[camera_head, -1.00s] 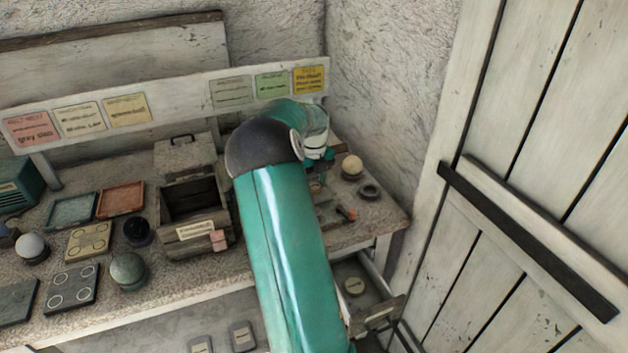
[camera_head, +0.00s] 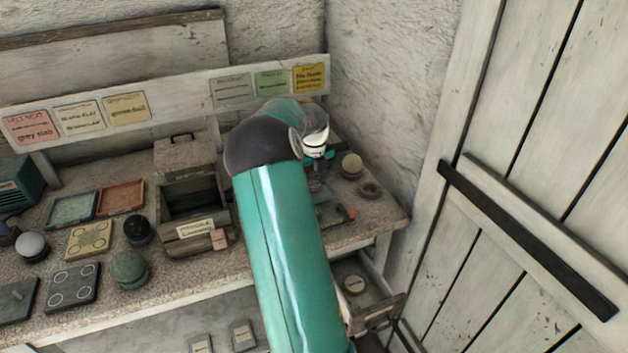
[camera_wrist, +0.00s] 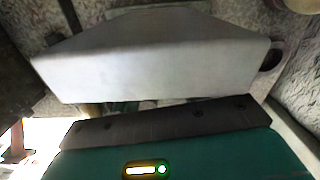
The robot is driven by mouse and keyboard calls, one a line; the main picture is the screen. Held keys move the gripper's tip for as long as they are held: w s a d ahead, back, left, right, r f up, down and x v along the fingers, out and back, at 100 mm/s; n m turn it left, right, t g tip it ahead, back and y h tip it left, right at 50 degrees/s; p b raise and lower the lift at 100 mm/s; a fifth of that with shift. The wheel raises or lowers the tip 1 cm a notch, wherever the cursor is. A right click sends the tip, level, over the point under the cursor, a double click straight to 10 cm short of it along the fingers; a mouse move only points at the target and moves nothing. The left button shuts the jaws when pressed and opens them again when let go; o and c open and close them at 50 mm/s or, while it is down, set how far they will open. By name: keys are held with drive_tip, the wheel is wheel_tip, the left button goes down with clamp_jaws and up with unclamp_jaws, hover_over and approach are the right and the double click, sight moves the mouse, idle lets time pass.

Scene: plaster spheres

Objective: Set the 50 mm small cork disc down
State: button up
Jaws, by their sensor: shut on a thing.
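My gripper (camera_head: 317,184) is low over the right part of the bench, mostly hidden behind my teal arm. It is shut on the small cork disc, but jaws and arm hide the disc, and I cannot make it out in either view. In the wrist view a broad pale block fills the middle, above my dark and teal gripper housing. I cannot tell whether the disc touches the bench.
A pale ball on a dark base (camera_head: 352,166) and a dark ring (camera_head: 370,190) stand right of my gripper. A wooden box (camera_head: 196,232) is left of my arm. The wall is close behind.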

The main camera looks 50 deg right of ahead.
drive_tip(key=shift+f, duration=0.7)
drive_tip(key=o, duration=1)
drive_tip(key=shift+r, duration=0.1)
drive_tip(key=shift+r, duration=1.9)
